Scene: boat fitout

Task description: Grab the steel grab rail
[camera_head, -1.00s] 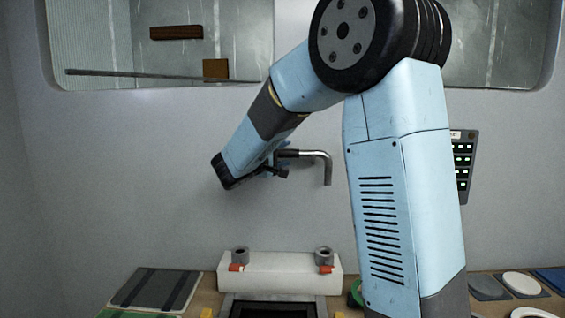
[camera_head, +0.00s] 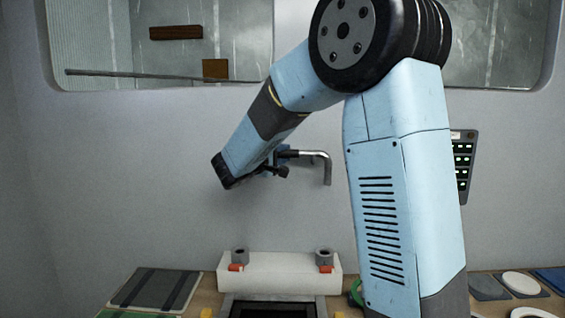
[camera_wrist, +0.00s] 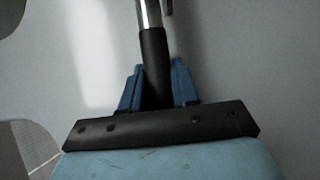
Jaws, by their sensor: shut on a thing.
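The steel grab rail (camera_head: 318,154) is a shiny bent bar. In the head view it sticks out to the right of my gripper (camera_head: 281,160), and its end turns downward. In the wrist view the rail (camera_wrist: 149,14) runs up out of a dark sleeve (camera_wrist: 154,60). The blue fingers of my gripper (camera_wrist: 158,88) stand on both sides of that sleeve and are shut on it. The far end of the rail is cut off at the top of the wrist view. The rail is held in the air above the bench, in front of the grey wall.
Below, a white block (camera_head: 280,272) carries two grey round sockets (camera_head: 240,256) with orange tabs. A dark panel (camera_head: 155,289) lies at the left of the bench. A control box (camera_head: 463,160) hangs on the right wall. A window opening (camera_head: 170,60) is behind. Air above the block is clear.

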